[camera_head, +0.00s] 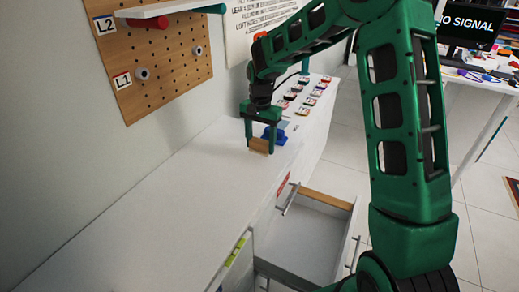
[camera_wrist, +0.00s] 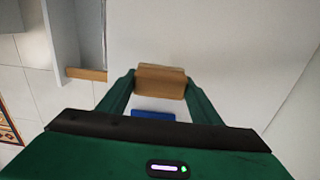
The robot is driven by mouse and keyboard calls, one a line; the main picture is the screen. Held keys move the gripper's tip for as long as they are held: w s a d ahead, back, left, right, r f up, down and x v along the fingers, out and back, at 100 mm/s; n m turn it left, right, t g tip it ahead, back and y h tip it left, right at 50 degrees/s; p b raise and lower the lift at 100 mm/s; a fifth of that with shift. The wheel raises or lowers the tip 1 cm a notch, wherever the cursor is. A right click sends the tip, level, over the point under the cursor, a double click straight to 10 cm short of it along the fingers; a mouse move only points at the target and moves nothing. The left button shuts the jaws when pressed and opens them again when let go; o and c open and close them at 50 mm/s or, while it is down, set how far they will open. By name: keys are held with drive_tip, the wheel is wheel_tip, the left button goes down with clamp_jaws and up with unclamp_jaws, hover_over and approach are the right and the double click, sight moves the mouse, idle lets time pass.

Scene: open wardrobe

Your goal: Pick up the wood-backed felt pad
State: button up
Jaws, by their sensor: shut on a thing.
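The wood-backed felt pad (camera_head: 259,146) is a small tan block at the far part of the white counter top. My gripper (camera_head: 260,145) is shut on it, with one green finger on each side. In the wrist view the pad (camera_wrist: 161,81) sits between the two fingertips of my gripper (camera_wrist: 160,88), its brown wooden face showing. The felt side is not clearly seen. The pad is at or just above the counter; I cannot tell whether it touches.
A blue object (camera_head: 274,135) stands just behind the gripper and also shows in the wrist view (camera_wrist: 153,115). Several small items lie farther along the counter. An open drawer (camera_head: 306,240) juts out at the right. The near counter top (camera_head: 165,205) is clear. A pegboard (camera_head: 155,60) hangs on the wall.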

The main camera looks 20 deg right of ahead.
drive_tip(key=s+a+r, duration=0.6)
drive_tip(key=a+r, duration=0.2)
drive_tip(key=a, duration=0.2)
drive_tip(key=shift+r, duration=0.1)
